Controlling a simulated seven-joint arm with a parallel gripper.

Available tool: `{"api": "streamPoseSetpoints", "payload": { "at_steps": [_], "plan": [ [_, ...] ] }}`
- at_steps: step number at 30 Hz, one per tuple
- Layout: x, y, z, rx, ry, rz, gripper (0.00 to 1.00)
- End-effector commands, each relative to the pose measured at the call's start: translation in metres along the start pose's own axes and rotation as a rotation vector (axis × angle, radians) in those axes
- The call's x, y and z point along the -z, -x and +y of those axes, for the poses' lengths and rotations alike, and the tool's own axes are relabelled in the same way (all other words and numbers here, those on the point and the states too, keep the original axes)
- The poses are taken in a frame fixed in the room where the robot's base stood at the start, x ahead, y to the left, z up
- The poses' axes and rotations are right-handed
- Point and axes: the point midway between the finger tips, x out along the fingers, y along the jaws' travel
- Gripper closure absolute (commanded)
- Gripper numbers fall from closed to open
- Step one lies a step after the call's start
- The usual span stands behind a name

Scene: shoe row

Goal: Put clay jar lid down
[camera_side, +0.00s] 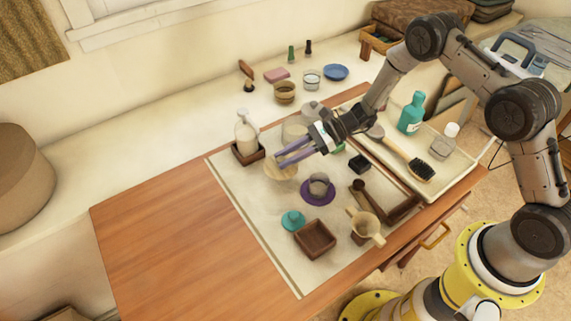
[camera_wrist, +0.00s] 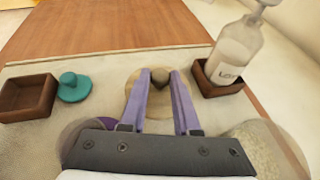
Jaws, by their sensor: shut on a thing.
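The clay jar lid (camera_side: 283,174) is a round beige disc with a darker knob. It is under my fingertips over the pale mat (camera_side: 252,212); in the wrist view its pale rim (camera_wrist: 134,103) shows around the fingers. My gripper (camera_side: 280,160) has purple fingers shut on the knob, which shows between the fingertips (camera_wrist: 160,80). I cannot tell whether the lid touches the mat. A grey jar (camera_side: 319,184) stands on a purple saucer (camera_side: 316,200) to the right of the lid.
A soap bottle (camera_side: 246,132) in a brown tray (camera_wrist: 213,89) stands close beside the lid. A teal lid (camera_wrist: 73,86) and a square brown dish (camera_side: 315,240) lie toward the front. The mat's left-front strip and wooden tabletop (camera_side: 150,225) are clear.

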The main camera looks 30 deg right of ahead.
Motion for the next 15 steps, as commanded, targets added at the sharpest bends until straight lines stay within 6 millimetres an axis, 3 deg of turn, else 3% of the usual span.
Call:
{"api": "streamPoseSetpoints", "payload": {
  "at_steps": [9,15],
  "plan": [
    [0.030,-0.016,-0.005,-0.001,-0.002,0.001,1.00],
    [0.034,-0.017,-0.005,0.000,0.001,0.000,1.00]
  ]
}}
